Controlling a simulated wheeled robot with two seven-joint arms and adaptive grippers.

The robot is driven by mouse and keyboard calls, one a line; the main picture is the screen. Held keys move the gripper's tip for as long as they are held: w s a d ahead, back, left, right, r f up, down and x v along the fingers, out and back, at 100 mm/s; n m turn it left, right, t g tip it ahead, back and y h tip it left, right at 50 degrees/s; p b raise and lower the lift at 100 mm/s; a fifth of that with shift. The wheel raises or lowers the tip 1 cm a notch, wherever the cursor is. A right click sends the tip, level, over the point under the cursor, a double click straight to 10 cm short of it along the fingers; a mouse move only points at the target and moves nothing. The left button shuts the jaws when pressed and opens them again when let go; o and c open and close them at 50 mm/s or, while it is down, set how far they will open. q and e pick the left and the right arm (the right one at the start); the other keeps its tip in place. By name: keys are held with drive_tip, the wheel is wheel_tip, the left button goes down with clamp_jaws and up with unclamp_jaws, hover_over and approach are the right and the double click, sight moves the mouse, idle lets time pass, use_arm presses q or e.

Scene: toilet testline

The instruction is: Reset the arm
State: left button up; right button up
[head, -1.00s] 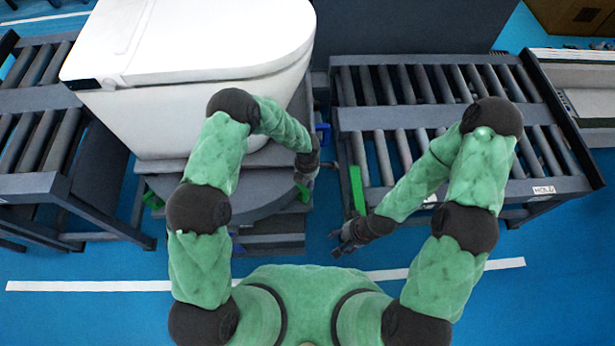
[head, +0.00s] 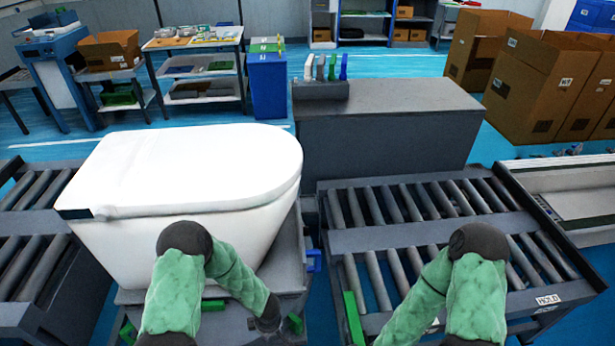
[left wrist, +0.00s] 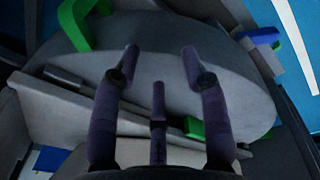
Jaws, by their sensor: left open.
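My left arm (head: 238,280) comes in from the left in the head view and bends down to the right, in front of the white toilet (head: 190,170). My left gripper (head: 268,318) is at its end, near the grey stand under the toilet. In the left wrist view the left gripper (left wrist: 160,60) has its fingers spread and empty above a round grey plate (left wrist: 240,95). My right arm (head: 425,300) reaches down to the left in front of the right roller conveyor (head: 430,225). The right gripper is cut off below the head view.
Another roller conveyor (head: 30,230) stands left of the toilet. Green brackets (head: 353,316) and a blue part (head: 313,260) sit between the stand and right conveyor. A grey cabinet (head: 390,135) stands behind; cardboard boxes (head: 540,80) are at the back right.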

use_arm(q)
drive_tip(key=s+d+r+m+h, duration=0.1)
drive_tip(key=s+r+m+h, duration=0.1)
drive_tip(key=s+m, duration=0.4)
drive_tip(key=s+d+r+m+g+h, duration=0.1)
drive_tip(key=s+r+m+h, duration=0.1)
drive_tip(key=s+m, duration=0.4)
drive_tip(key=s, duration=0.3)
drive_tip(key=shift+s+d+h, duration=0.35)
drive_tip(key=shift+s+h, duration=0.05)
